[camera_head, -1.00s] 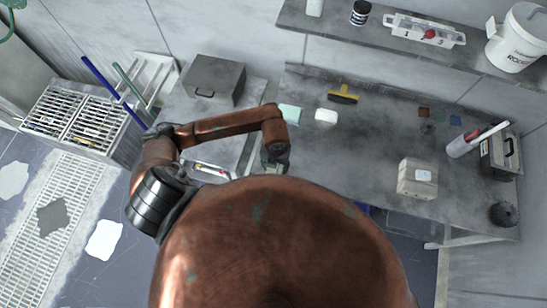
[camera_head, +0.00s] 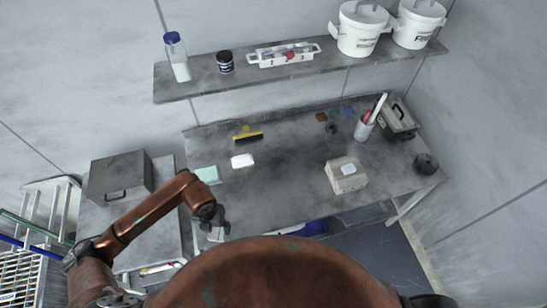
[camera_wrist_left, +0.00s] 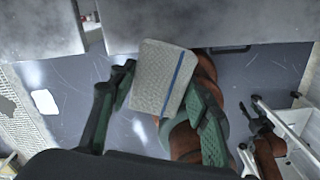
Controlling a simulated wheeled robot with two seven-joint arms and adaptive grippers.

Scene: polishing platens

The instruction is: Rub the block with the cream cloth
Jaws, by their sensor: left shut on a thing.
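The cream cloth (camera_wrist_left: 163,78), a pale textured piece with a blue stripe, is between the fingers of my left gripper (camera_wrist_left: 158,98) in the left wrist view. My left gripper (camera_head: 215,222) is shut on it at the table's front left edge in the head view; the cloth's pale lower part (camera_head: 216,235) shows under the fingers. A beige block (camera_head: 344,178) with a small white patch on top sits on the right half of the table, well apart from the gripper. A dark gripper-like part on a copper link, apparently my right gripper (camera_wrist_left: 265,122), shows at the right of the left wrist view; its fingers are unclear.
The grey table (camera_head: 285,185) is clear between cloth and block. A mint cloth (camera_head: 208,175), white piece (camera_head: 243,161) and yellow-handled brush (camera_head: 248,135) lie at the left. A tube holder (camera_head: 363,128), toolbox (camera_head: 397,120) and dark round object (camera_head: 426,163) stand right. A shelf (camera_head: 230,78) hangs behind.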

